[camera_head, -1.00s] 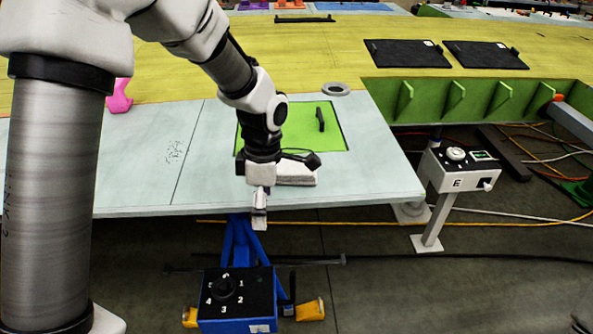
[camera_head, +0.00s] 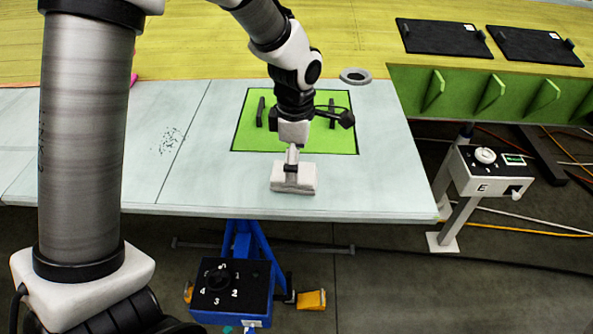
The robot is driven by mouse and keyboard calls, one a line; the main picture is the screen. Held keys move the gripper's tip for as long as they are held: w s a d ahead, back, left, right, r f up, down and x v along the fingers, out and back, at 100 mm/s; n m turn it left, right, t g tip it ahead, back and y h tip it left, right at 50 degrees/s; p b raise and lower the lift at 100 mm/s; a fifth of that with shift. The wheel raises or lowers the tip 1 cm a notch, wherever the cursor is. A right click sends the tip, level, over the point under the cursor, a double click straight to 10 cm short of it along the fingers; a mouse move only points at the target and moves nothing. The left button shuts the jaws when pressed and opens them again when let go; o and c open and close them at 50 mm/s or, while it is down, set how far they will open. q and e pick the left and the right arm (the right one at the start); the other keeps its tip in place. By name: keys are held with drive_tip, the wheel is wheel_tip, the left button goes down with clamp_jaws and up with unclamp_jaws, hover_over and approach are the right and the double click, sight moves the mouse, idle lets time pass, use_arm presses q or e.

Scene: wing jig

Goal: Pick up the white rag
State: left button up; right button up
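The white rag (camera_head: 280,184) is a folded, block-like pad on the pale blue tabletop, just in front of the green square panel. My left gripper (camera_head: 292,170) comes down from above, with its fingertips at the middle of the rag's top. I see the fingers nearly edge-on, so I cannot tell whether they are open or shut on the rag. The gripper hides a narrow strip of it. My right gripper is not in view.
The green panel (camera_head: 247,137) carries two dark handles.

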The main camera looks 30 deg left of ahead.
use_arm(q)
drive_tip(key=f, duration=0.3)
drive_tip(key=f+p, duration=0.1)
drive_tip(key=shift+w+f, duration=0.25)
drive_tip(key=shift+w+a+f, duration=0.1)
drive_tip(key=shift+w+f, duration=0.1)
drive_tip(key=shift+s+r, duration=0.15)
drive_tip(key=shift+s, duration=0.05)
drive_tip(key=c, duration=0.3)
drive_tip(key=shift+s+r, duration=0.1)
drive_tip(key=shift+s, duration=0.1)
drive_tip(key=c, duration=0.9)
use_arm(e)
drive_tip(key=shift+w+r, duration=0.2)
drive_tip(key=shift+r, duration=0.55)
